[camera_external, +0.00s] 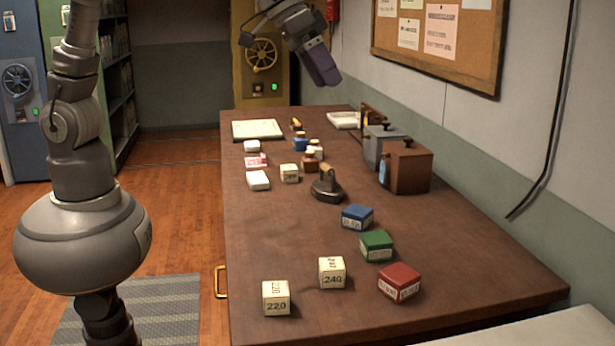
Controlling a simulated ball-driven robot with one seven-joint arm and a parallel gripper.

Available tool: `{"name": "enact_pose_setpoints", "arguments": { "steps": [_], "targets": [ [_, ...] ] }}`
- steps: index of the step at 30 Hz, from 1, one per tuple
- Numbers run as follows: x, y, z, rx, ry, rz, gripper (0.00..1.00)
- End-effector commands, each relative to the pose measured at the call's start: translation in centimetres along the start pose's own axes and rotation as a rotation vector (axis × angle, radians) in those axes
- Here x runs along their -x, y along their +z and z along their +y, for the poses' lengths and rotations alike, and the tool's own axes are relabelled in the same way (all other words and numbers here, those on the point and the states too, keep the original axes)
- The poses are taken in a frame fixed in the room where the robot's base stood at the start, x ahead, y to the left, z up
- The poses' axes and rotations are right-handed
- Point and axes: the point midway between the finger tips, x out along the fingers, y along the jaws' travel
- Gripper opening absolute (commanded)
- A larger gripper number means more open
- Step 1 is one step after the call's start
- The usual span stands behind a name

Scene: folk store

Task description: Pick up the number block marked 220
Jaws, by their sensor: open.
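The cream number block marked 220 (276,298) sits upright on the wooden table near its front left edge. A like block marked 240 (332,272) stands a little to its right and farther back, apart from it. My gripper (322,72) hangs high above the far end of the table, well away from the 220 block. It is open, and nothing shows between its fingers. The fingertips are small and partly overlap in this view.
Red (399,281), green (376,245) and blue (357,217) blocks stand right of the number blocks. A dark stamp-like tool (327,188) stands mid-table. Boxes, bottles and a white pad (257,129) crowd the far half.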

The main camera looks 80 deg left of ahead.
Motion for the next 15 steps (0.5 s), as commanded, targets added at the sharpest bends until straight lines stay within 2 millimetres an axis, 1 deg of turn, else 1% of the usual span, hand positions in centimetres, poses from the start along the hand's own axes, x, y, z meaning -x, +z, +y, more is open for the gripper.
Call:
{"name": "enact_pose_setpoints", "arguments": {
  "steps": [1, 2, 3, 5, 6, 8, 9, 12, 14, 15],
  "targets": [
    [3.3, -2.2, -2.1, 0.001, 0.011, 0.107, 1.0],
    [5.5, -3.4, -3.3, -0.004, 0.013, 0.168, 1.0],
    [8.6, -4.8, -4.8, -0.013, 0.012, 0.251, 1.0],
    [13.3, -6.3, -7.1, -0.029, 0.001, 0.371, 1.0],
    [16.5, -6.9, -8.5, -0.041, -0.012, 0.448, 1.0],
    [21.0, -7.4, -10.4, -0.058, -0.036, 0.553, 1.0],
    [23.7, -7.4, -11.4, -0.07, -0.055, 0.616, 1.0],
    [29.2, -6.9, -13.4, -0.095, -0.101, 0.738, 1.0],
    [31.6, -6.4, -14.1, -0.106, -0.122, 0.787, 1.0],
    [32.7, -6.2, -14.4, -0.112, -0.135, 0.81, 0.98]
  ]
}}
